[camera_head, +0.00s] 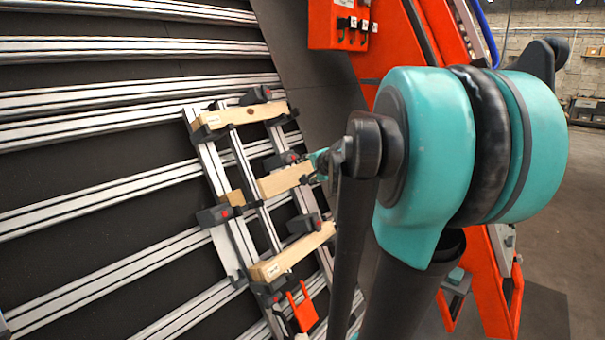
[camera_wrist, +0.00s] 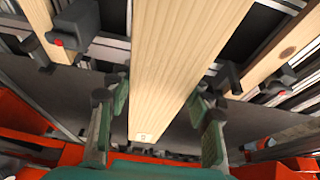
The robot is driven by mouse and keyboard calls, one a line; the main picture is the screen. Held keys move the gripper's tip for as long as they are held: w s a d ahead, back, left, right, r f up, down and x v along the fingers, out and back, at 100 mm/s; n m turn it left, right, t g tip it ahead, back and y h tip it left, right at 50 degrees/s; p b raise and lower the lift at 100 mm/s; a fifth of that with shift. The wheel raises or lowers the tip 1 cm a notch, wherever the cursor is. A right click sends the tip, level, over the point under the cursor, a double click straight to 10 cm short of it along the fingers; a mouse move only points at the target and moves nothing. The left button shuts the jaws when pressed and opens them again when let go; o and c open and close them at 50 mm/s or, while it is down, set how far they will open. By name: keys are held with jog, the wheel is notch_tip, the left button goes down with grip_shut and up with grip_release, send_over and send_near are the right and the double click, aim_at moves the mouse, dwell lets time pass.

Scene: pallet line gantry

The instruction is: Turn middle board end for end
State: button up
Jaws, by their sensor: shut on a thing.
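The middle board (camera_head: 285,180) is pale wood and lies between two other boards on the metal rail frame in the head view. In the wrist view the middle board (camera_wrist: 180,60) fills the centre, with a small mark on its near end. My gripper (camera_wrist: 158,112) has a finger on each long side of it and is shut on it near that end. In the head view my gripper (camera_head: 322,163) is at the board's right end, partly hidden by my arm. Whether the board touches its rails is unclear.
The upper board (camera_head: 240,116) and lower board (camera_head: 292,252) lie across the frame beside dark clamps with red parts. A small wood block (camera_head: 235,198) sits left of the middle board. An orange gantry structure (camera_head: 338,25) stands behind. Long rails (camera_head: 110,190) cross the dark surface at left.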

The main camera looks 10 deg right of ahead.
jog(key=s+d+r, duration=0.3)
jog(key=s, duration=0.1)
jog(key=shift+s, duration=0.25)
dwell(0.6)
jog(key=shift+d, duration=0.1)
jog(key=shift+d, duration=0.1)
